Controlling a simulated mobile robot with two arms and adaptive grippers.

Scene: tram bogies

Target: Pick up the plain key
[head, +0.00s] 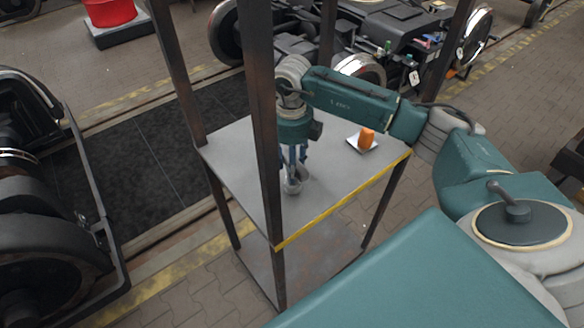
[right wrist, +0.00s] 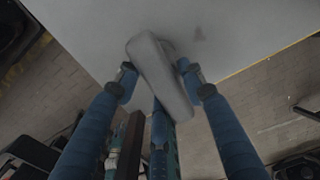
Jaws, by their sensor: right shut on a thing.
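The plain key, a grey elongated piece (right wrist: 155,62), lies between the blue fingers of my right gripper (right wrist: 158,78) in the right wrist view. The fingers are shut on it from both sides. In the head view my right gripper (head: 292,165) points down over the grey shelf top (head: 235,158), and a grey piece (head: 291,186) shows at its fingertips. I cannot tell whether the key touches the shelf or is just above it. A dark post partly covers the gripper. My left gripper is not in view.
An orange object (head: 367,138) stands on a small white plate (head: 356,145) on the shelf, right of the gripper. Dark upright posts (head: 262,110) frame the shelf, with a yellow strip (head: 340,203) along its front edge. Bogies with wheels (head: 360,70) stand behind and at the left.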

